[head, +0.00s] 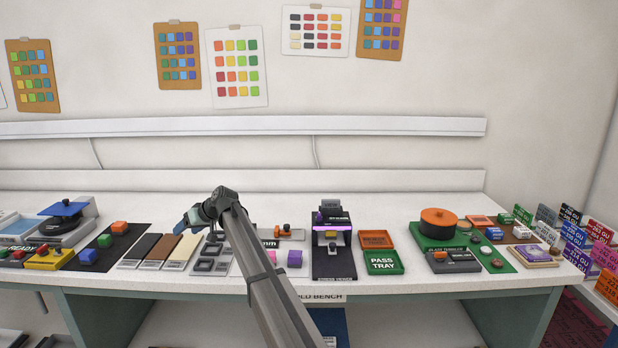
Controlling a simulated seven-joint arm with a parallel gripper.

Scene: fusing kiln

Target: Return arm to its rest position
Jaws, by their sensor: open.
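My arm reaches up from the bottom middle of the head view and bends at a dark joint above the bench. My gripper (182,227) is at its end, pointing left and down, small in the picture. It is open, and I see nothing held in it. It appears over the pale strips and the grey tray with dark square frames (203,265). The gap between its fingers and its exact height above the bench are hard to make out.
The white bench (440,205) carries a black mat with blue and orange blocks (120,241), a black device (333,262), a green pass tray (383,263) and a green board with an orange-topped drum (438,222). Colored cards (578,235) stand at right. The bench's back strip is mostly clear.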

